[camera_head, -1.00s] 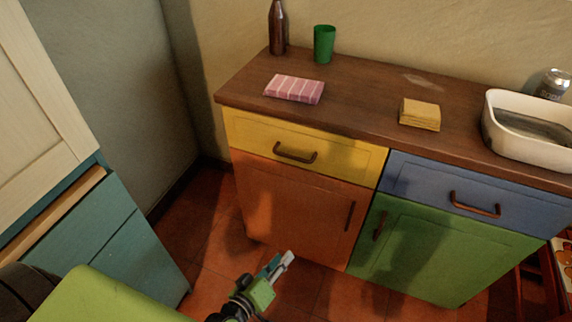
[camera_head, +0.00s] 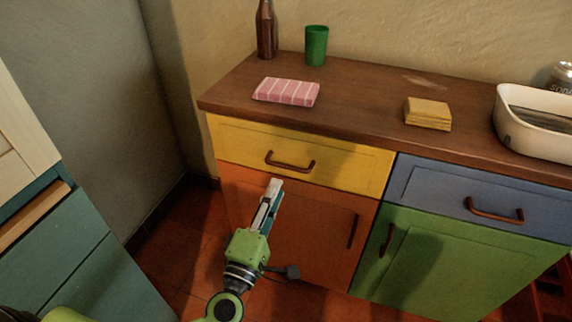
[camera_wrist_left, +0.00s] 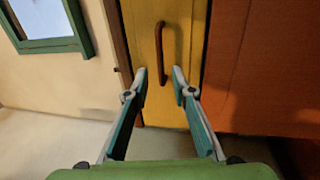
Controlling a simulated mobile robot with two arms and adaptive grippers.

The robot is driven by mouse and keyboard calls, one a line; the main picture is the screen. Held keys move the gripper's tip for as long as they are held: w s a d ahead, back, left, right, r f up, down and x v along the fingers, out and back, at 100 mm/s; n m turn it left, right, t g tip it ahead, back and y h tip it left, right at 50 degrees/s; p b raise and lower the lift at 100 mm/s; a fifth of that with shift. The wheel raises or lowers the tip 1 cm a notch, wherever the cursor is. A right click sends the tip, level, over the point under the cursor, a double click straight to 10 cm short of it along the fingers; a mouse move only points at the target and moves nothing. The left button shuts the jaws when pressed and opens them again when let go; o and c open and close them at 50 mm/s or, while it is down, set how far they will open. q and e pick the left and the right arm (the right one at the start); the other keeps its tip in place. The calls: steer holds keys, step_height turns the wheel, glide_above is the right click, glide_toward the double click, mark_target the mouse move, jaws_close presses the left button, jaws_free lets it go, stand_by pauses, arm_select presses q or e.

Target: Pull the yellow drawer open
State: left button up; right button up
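The yellow drawer (camera_head: 345,163) is shut, at the upper left of the cabinet under the wooden top. Its brown handle (camera_head: 290,163) is a horizontal bar in the head view. In the left wrist view the handle (camera_wrist_left: 161,52) stands upright, ahead of and between the fingertips. My left gripper (camera_head: 273,187) is in front of the orange door, just below the handle in the head view. In the left wrist view the left gripper (camera_wrist_left: 160,76) is open and empty, its two fingers apart. It does not appear to touch the handle. My right gripper is not in view.
Below the drawer is an orange door (camera_head: 315,222); to its right are a blue drawer (camera_head: 440,190) and a green door (camera_head: 440,255). A pink striped cloth (camera_head: 286,91), yellow stack (camera_head: 428,113), green cup (camera_head: 316,46), bottle (camera_head: 266,30) and white basin (camera_head: 535,140) stand on top.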

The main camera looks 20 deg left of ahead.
mark_target(286, 167)
arm_select(q)
steer(key=w, duration=0.2)
steer(key=w+r, duration=0.1)
steer(key=w, duration=0.2)
steer(key=w+p, duration=0.1)
steer(key=w, duration=0.2)
steer(key=shift+w+d+r, duration=0.1)
steer(key=shift+d+r, duration=0.05)
steer(key=shift+r, duration=0.15)
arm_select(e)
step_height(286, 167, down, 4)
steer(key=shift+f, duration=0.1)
arm_select(q)
jaws_close()
